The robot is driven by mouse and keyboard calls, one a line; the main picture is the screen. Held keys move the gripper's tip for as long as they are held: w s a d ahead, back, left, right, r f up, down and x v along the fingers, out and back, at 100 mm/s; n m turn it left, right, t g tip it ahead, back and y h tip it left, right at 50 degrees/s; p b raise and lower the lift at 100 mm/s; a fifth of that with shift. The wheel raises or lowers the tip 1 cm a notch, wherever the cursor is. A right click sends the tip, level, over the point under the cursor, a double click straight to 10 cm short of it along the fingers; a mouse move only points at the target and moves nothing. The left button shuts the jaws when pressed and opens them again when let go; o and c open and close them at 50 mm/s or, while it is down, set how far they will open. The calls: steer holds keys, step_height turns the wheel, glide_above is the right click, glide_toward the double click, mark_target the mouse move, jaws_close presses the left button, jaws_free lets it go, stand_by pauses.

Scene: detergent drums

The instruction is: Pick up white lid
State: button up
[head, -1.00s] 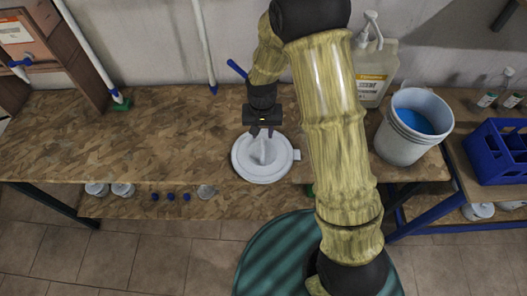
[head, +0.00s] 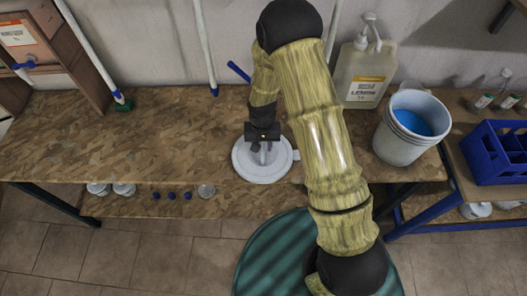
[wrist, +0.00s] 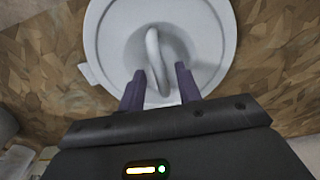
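The white lid (head: 247,167) is round with a raised, upright handle in its middle. It lies on the wooden workbench near the front edge. In the wrist view the lid (wrist: 108,35) fills the top middle, and its curved handle (wrist: 154,48) rises toward me. My gripper (wrist: 160,84) is open, with one finger on each side of the near end of the handle. I cannot tell whether the fingers touch it. In the head view my gripper (head: 262,146) is over the lid and hides part of the handle.
A detergent jug (head: 363,75) with a pump stands at the back. A bucket (head: 396,147) with blue contents is to the right, beside a blue crate (head: 495,160). Blue caps (head: 172,195) and jars are on the lower shelf. The bench left of the lid is clear.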

steer(key=shift+f, duration=1.1)
jaws_close()
